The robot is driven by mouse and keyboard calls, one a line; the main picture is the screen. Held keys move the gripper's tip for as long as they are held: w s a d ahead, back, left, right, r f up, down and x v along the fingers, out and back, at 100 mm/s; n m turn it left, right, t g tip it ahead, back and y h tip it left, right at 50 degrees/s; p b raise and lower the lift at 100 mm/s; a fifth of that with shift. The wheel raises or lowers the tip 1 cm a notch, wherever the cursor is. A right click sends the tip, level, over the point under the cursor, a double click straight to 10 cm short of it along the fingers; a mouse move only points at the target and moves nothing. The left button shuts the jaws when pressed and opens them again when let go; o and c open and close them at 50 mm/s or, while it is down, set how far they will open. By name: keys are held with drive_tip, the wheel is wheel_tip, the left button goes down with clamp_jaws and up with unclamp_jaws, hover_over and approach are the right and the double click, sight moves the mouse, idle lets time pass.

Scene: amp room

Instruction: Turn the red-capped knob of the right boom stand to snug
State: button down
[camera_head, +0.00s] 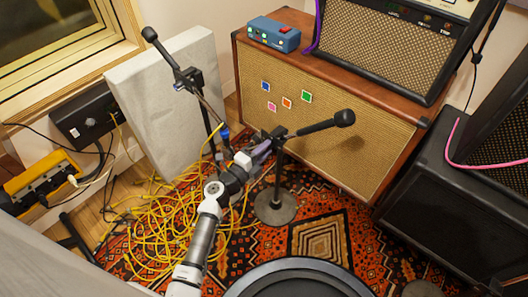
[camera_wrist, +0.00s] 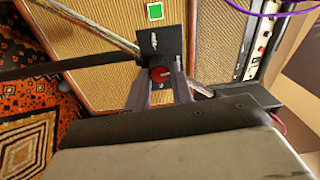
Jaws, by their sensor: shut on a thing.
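The right boom stand (camera_head: 276,190) has a round base on the rug and a black microphone (camera_head: 344,118) at the end of its boom. Its dark clutch block (camera_head: 278,133) is at the top of the post, and the block also shows in the wrist view (camera_wrist: 160,42). The red-capped knob (camera_wrist: 161,74) sits at the block's lower edge; it is hidden in the head view. My gripper (camera_head: 264,146) reaches the clutch from the lower left. In the wrist view, its fingers (camera_wrist: 161,86) are shut on the knob, one on each side.
The left boom stand (camera_head: 190,80) with its microphone stands close on the left, before a pale panel (camera_head: 165,100). A speaker cabinet (camera_head: 330,110) stands right behind the right stand. Yellow cable (camera_head: 165,225) lies tangled on the rug. A black amp (camera_head: 450,200) stands at right.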

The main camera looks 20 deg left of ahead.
drive_tip(key=shift+m, duration=0.6)
drive_tip(key=c, duration=1.2)
unclamp_jaws()
drive_tip(key=shift+r, duration=0.1)
drive_tip(key=o, duration=0.8)
wheel_tip(320, 180, up, 16)
drive_tip(key=p, duration=0.3)
drive_tip(key=shift+w+f+p, duration=0.2)
drive_tip(key=shift+w+p, duration=0.15)
drive_tip(key=r, duration=0.2)
drive_tip(key=s+r, duration=0.1)
drive_tip(key=r, duration=0.1)
drive_tip(key=shift+s+r, duration=0.1)
drive_tip(key=shift+r, duration=0.15)
drive_tip(key=c, duration=0.8)
drive_tip(key=shift+w+f, duration=0.15)
drive_tip(key=shift+w, duration=0.15)
